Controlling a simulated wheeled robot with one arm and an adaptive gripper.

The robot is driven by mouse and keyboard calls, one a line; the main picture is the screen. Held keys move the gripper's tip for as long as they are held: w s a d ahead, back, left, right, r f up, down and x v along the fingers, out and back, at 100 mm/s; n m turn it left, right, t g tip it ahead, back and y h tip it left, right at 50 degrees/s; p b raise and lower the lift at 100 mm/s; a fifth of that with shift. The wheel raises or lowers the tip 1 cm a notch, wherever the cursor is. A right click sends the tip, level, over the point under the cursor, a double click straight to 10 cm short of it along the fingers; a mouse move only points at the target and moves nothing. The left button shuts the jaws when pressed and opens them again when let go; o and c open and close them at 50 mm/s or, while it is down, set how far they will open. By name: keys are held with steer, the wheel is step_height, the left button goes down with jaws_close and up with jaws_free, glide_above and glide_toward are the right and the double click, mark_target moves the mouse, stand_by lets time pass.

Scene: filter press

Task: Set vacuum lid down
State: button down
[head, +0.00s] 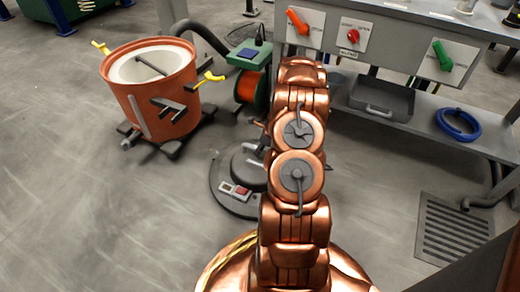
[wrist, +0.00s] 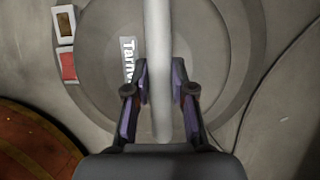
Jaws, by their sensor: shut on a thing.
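The vacuum lid (head: 228,199) is a dark grey round disc. It shows in the head view just left of my copper arm, low over the floor, with a red and cream switch panel (head: 235,189) on its rim. I cannot tell whether it touches the floor. In the wrist view the lid (wrist: 205,38) fills the middle, with a white-lettered label. Its light grey bar handle (wrist: 158,60) runs between the fingers of my gripper (wrist: 160,98), which is shut on it. In the head view my arm hides the gripper and the lid's right part.
An orange drum (head: 170,118) with yellow clamps stands open on a wheeled base, up and left. A bench with switches (head: 350,35) and a lower shelf (head: 420,125) stands at right. The floor at left is clear.

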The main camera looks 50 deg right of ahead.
steer(key=c, duration=1)
jaws_free()
steer(key=shift+f, duration=0.2)
steer(key=shift+r, duration=0.1)
